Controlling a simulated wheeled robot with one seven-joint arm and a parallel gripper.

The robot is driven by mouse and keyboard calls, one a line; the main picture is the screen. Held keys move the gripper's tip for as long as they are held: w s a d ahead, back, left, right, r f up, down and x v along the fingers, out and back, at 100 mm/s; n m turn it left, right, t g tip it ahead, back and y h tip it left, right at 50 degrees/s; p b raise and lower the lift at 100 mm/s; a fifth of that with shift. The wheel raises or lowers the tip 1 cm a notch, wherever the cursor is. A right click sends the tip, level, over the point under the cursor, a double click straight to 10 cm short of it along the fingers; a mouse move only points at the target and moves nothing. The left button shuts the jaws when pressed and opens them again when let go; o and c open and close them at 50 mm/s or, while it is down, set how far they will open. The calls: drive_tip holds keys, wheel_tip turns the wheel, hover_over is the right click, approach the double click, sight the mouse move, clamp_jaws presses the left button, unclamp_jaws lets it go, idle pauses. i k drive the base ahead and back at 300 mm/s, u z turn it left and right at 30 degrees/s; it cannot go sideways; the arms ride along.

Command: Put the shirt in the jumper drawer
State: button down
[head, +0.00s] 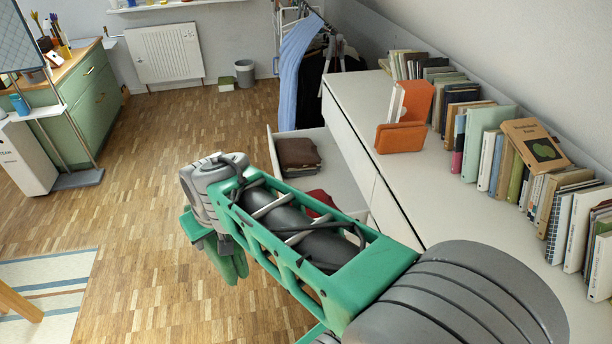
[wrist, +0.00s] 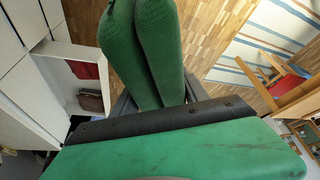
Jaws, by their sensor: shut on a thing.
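A folded green knitted shirt (head: 230,262) hangs from my gripper (head: 222,242) above the floor, left of the open drawer. In the wrist view the shirt (wrist: 155,45) shows as two thick folds, clamped between the dark fingers of my gripper (wrist: 158,97). The open white drawer (head: 345,165) sticks out from the cabinet. A brown folded garment (head: 298,151) lies at its far end, and a red garment (head: 321,198) lies nearer, partly hidden by my arm. Both the red (wrist: 84,70) and brown (wrist: 91,101) garments show in the wrist view. The shirt is outside the drawer.
The white cabinet top (head: 372,105) carries an orange bookend (head: 400,137) and rows of books (head: 482,140). A clothes rack with a blue garment (head: 296,70) stands behind the drawer. A green cabinet (head: 92,100) stands far left. The wooden floor (head: 190,130) between is clear.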

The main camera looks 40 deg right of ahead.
sight(307, 186)
drive_tip(key=i, duration=2.05)
drive_tip(key=z, duration=0.45)
drive_tip(key=i, duration=0.65)
drive_tip(key=z, duration=0.15)
